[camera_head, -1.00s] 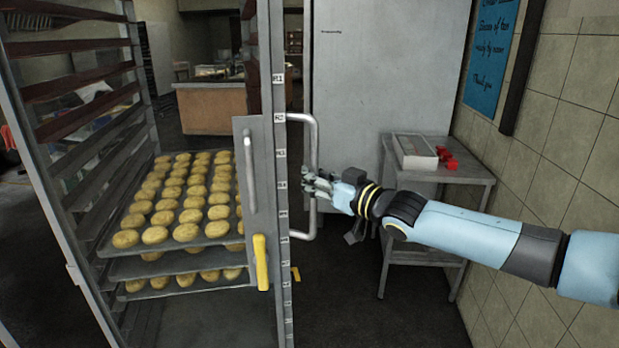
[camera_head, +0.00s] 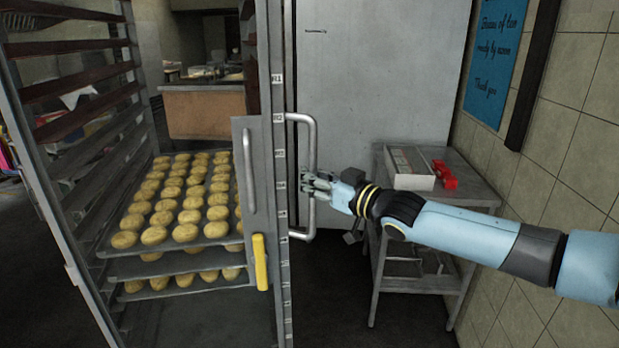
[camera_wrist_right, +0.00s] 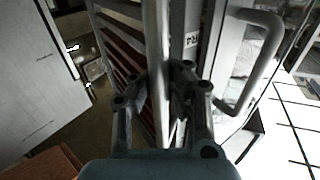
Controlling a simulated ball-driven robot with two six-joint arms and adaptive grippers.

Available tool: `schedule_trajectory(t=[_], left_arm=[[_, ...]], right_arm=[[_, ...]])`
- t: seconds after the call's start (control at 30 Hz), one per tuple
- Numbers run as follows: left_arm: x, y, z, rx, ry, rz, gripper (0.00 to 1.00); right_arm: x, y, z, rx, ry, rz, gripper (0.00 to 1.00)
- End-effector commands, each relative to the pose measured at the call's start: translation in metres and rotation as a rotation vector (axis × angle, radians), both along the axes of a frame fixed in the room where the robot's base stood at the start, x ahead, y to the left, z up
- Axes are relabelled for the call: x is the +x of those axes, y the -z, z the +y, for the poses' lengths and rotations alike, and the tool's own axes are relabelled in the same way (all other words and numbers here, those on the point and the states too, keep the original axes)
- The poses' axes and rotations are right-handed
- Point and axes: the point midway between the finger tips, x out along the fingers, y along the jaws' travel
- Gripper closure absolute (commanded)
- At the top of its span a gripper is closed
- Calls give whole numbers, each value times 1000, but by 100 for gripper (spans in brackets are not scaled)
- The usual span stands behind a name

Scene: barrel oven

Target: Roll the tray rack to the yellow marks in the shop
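The tray rack (camera_head: 280,225) is a tall metal frame filling the left half of the head view, with dark rails and several trays of round golden buns (camera_head: 185,232). A grey U-shaped handle (camera_head: 313,130) stands on its right post. My right gripper (camera_head: 310,183) is at the middle of this handle. In the right wrist view, my right gripper's fingers (camera_wrist_right: 165,85) lie on both sides of a vertical bar (camera_wrist_right: 156,40) and appear closed on it. My left gripper is not in view. No yellow floor marks show now.
A grey cabinet (camera_head: 375,80) stands behind the handle. A small metal table (camera_head: 470,190) with a white box (camera_head: 410,167) and red items (camera_head: 445,175) is beside the tiled wall (camera_head: 580,190) at right. A brown counter (camera_head: 200,112) stands far back. Dark floor shows between rack and table.

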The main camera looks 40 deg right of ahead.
Motion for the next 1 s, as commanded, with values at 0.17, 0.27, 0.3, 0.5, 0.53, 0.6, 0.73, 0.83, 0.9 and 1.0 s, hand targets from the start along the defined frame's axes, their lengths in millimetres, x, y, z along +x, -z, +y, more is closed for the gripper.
schedule_trajectory(t=[0.17, 0.27, 0.3, 0.5, 0.53, 0.6, 0.73, 0.83, 0.9, 1.0], left_arm=[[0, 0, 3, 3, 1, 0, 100], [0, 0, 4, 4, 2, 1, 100], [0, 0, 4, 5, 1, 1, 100], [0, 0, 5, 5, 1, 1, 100], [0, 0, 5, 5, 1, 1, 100], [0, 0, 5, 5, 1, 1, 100], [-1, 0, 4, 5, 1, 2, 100], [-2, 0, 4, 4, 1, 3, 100], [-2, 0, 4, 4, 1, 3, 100], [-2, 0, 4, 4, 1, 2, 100]], right_arm=[[-4, 9, -3, 0, 7, 20, 100], [-4, 9, -3, 0, 7, 20, 100], [-4, 9, -3, 0, 7, 20, 100], [-4, 9, -3, 0, 7, 20, 90], [-4, 9, -3, 0, 7, 19, 86], [-3, 8, -2, 0, 6, 17, 77], [-2, 6, -2, 0, 4, 13, 60], [-2, 4, -1, 0, 3, 10, 60], [-2, 4, -1, 0, 3, 9, 60], [-2, 3, -1, 1, 2, 7, 60]])
